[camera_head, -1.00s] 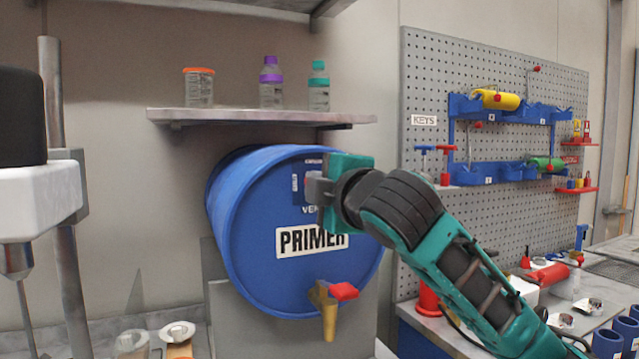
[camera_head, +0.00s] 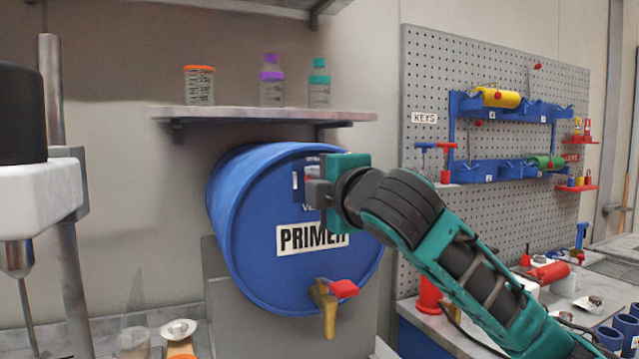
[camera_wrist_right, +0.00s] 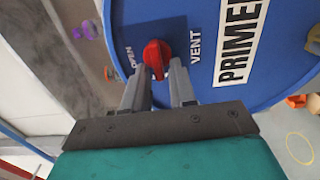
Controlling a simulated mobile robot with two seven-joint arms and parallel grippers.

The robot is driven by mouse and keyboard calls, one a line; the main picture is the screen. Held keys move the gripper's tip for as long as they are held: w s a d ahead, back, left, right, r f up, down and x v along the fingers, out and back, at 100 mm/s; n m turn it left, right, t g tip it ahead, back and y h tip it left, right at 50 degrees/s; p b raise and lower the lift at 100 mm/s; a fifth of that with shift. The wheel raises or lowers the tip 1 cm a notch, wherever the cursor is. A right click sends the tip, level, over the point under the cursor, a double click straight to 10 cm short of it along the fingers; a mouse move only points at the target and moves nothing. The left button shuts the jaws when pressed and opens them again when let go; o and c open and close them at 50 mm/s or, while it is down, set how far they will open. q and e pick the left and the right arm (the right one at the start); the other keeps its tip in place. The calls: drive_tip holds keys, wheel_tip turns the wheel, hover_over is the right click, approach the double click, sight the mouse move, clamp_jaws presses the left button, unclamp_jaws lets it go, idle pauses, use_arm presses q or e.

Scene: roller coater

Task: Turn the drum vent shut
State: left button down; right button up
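The blue drum (camera_head: 255,235) lies on its side, its round face marked PRIMER toward me. The drum vent is a red knob (camera_wrist_right: 155,57) on that face, between the words OPEN and VENT in the right wrist view. My right gripper (camera_wrist_right: 158,72) has its two fingers apart, with the knob between or just past their tips; I cannot tell whether they touch it. My left gripper is not in view.
A brass tap (camera_head: 327,312) with a red handle sits low on the drum face. A shelf (camera_head: 260,115) with several bottles is just above the drum. A pegboard (camera_head: 430,80) with tools stands at the right. A white and black machine (camera_head: 35,200) stands at the left.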

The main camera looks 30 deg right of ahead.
drive_tip(key=shift+o, duration=0.8)
drive_tip(key=s+b, duration=0.5)
drive_tip(key=s, duration=0.7)
drive_tip(key=shift+s+a, duration=0.35)
drive_tip(key=shift+s, duration=0.05)
drive_tip(key=shift+s, duration=0.1)
